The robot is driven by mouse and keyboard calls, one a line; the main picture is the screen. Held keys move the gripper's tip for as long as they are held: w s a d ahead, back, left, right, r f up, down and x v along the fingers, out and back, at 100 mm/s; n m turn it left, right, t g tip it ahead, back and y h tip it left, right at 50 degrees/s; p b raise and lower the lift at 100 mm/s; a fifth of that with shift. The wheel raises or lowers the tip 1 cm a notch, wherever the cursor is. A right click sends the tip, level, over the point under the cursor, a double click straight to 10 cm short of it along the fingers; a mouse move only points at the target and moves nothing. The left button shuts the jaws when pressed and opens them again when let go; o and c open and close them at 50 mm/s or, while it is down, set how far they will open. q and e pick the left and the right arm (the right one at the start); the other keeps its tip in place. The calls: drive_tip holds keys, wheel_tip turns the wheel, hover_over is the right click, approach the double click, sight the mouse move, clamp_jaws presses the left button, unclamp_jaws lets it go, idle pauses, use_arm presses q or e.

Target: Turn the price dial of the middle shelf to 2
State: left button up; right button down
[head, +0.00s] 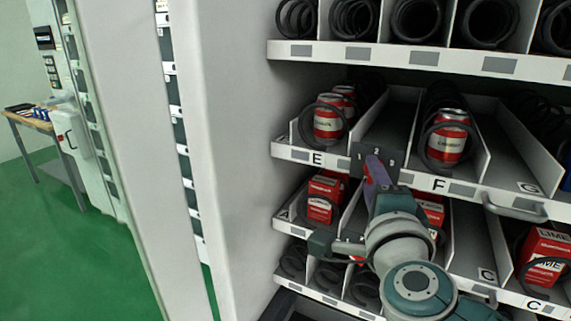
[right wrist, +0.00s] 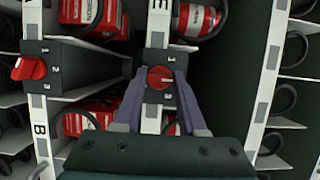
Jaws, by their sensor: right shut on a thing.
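The middle shelf's price dial is a red knob (right wrist: 160,78) on a dark plate, which shows in the head view as a plate (head: 387,163) with numbers between the E and F labels. My right gripper (right wrist: 160,82) is shut on the knob, with one purple finger on each side of it. In the head view my right gripper (head: 372,168) reaches up to the plate and hides the knob. The knob's pale mark shows in the right wrist view, but I cannot tell which number it points to. My left gripper is not in view.
A second red dial (right wrist: 29,68) sits on the lower shelf's plate. Red cans (head: 447,140) and red boxes (head: 320,196) stand in wire coils on the shelves. A metal handle (head: 515,207) sticks out at the right. The green floor (head: 110,260) at left is clear.

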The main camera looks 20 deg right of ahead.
drive_tip(key=shift+c, duration=2.4)
unclamp_jaws()
drive_tip(key=shift+s, duration=0.1)
drive_tip(key=v, duration=0.9)
drive_tip(key=shift+s+a+b, duration=0.2)
drive_tip(key=shift+s+b, duration=0.1)
drive_tip(key=shift+s, duration=0.05)
